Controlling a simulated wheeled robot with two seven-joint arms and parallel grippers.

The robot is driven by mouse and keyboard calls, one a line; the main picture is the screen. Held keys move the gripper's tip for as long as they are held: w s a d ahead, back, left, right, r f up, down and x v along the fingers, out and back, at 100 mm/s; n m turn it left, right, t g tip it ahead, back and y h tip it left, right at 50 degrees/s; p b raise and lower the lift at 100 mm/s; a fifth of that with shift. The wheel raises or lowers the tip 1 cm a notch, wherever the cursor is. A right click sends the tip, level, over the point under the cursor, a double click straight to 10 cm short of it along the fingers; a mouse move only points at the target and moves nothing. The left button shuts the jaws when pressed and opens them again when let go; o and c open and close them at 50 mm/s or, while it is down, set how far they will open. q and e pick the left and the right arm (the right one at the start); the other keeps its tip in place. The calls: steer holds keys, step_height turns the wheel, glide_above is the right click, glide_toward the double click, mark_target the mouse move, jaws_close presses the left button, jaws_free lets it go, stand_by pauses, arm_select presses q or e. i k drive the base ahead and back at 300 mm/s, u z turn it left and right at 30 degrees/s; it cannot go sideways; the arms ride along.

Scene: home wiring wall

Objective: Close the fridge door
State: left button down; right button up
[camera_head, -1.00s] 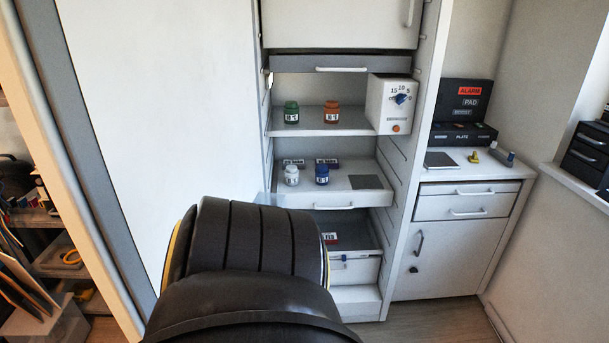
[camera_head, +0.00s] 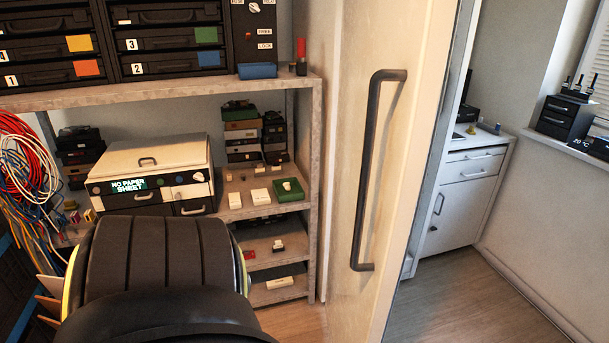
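The fridge door (camera_head: 340,150) stands upright in the middle of the head view, its cream outer face toward me. A long dark vertical handle (camera_head: 366,170) is on this face. The door's grey-edged side (camera_head: 440,150) faces right. The door stands out in front of the fridge and hides the fridge's inside. Neither of my grippers is in view, and nothing of mine is seen touching the door or handle.
A shelf unit (camera_head: 316,150) stands left of the door, holding dark drawer boxes (camera_head: 165,45), a white-topped machine (camera_head: 150,160) and small parts. Coloured cables (camera_head: 30,170) hang at far left. A white cabinet (camera_head: 460,200) is beyond the door. Floor (camera_head: 470,300) at lower right is clear.

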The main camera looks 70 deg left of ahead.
mark_target(395, 55)
steer(key=k, duration=0.15)
steer(key=u, duration=1.75)
steer(key=i, duration=1)
steer(key=z, duration=1.55)
steer(key=k, duration=0.65)
